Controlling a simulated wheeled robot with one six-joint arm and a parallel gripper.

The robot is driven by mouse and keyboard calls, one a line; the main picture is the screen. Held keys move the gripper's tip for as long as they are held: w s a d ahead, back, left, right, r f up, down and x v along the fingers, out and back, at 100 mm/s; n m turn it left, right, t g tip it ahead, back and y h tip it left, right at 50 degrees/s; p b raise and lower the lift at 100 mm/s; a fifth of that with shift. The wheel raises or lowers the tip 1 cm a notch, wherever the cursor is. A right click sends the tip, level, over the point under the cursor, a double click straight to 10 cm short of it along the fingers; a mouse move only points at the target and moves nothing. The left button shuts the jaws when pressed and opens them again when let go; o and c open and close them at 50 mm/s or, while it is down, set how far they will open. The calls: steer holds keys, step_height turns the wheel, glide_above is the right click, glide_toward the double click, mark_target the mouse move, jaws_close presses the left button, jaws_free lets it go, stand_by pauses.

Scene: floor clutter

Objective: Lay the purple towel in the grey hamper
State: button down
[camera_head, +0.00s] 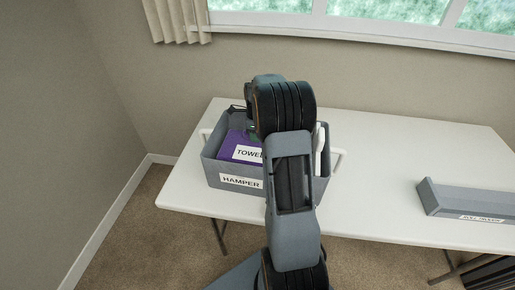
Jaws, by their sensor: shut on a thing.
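The grey hamper (212,168) stands on the white table, with a label reading HAMPER on its front. The purple towel (230,144), with a white label partly reading TOWEL, is inside the hamper's outline at its left side. Its right part is hidden behind my arm. I cannot tell whether it rests on the hamper's bottom. My arm rises in front of the hamper and covers its middle.
A white table (385,165) carries the hamper. A grey open tray (455,198) with a white label sits near the table's right front edge. The table between hamper and tray is clear. A wall and window are behind. A white upright thing (320,150) shows at the hamper's right.

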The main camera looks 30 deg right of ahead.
mark_target(256, 144)
steer(key=shift+f, duration=2.35)
steer(key=shift+f, duration=0.2)
steer(key=c, duration=0.9)
jaws_free()
steer(key=shift+r, duration=0.1)
